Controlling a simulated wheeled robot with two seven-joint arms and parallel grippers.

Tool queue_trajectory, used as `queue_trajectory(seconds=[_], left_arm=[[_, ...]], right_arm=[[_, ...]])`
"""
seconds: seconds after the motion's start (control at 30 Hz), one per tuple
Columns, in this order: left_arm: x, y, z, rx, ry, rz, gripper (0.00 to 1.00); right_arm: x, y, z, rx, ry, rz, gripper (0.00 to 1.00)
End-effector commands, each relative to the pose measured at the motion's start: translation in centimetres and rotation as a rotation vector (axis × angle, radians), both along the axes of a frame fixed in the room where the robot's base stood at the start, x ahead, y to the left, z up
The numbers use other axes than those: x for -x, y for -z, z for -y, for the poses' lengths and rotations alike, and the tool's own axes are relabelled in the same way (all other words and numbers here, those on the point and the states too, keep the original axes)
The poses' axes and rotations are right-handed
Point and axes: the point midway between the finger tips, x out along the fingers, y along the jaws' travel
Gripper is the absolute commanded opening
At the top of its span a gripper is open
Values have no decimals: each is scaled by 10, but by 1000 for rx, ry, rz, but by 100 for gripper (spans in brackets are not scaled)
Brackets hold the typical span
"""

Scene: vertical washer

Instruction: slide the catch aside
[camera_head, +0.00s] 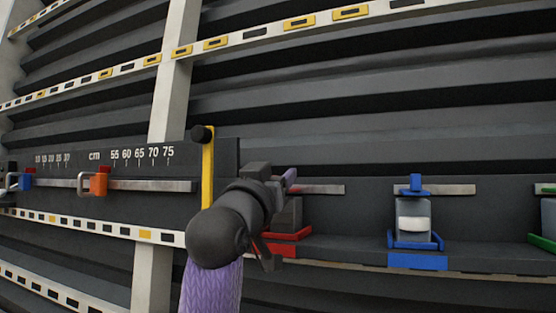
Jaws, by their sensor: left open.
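A dark wall panel (70,158) with a cm scale carries a horizontal metal rail (150,185). An orange slider (98,184) sits on the rail, and a blue and red slider (24,180) sits at its far left end. A yellow upright bar (208,168) with a black knob (202,134) stands at the panel's right end. I cannot tell which of these is the catch. My left gripper (281,218) is open, right of the yellow bar, in front of a red holder (292,235), which it partly hides. My right gripper is not in view.
A blue holder (417,260) with a clear container (413,222) stands on the ledge to the right. A green holder (543,243) is cut off at the right edge. White slotted strips (250,38) cross the ribbed dark wall. Space before the wall at upper right looks clear.

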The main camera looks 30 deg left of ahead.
Motion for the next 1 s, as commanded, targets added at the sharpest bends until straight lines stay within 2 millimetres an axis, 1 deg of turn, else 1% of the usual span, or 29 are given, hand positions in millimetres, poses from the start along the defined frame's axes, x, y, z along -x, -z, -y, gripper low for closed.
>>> queue_trajectory(seconds=[0.03, 0.13, 0.37, 0.4, 0.47, 0.5, 0.57, 0.6, 0.63, 0.67, 1.0], left_arm=[[-4, -4, 0, 0, 0, -1, 53], [-9, -4, 0, 0, 0, 0, 53], [-10, -3, 0, -1, 0, 0, 53], [-10, -3, 0, -1, 0, 0, 51], [-10, -3, 0, -1, 0, 0, 38], [-10, -3, 0, -1, 0, 0, 30], [-10, -3, 0, -1, 0, 0, 17], [-10, -3, 0, -1, 0, 0, 8], [-10, -3, 0, -1, 0, 0, 2], [-10, -3, 0, -1, 0, 0, 0], [-10, -3, 0, -1, 0, 0, 0]], right_arm=[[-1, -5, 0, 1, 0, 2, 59], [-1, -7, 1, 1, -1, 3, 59], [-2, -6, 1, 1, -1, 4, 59], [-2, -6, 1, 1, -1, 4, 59], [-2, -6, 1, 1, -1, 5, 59], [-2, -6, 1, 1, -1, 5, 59], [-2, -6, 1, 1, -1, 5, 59], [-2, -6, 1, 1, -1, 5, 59], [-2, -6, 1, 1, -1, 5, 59], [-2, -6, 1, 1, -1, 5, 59], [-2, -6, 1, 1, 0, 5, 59]])
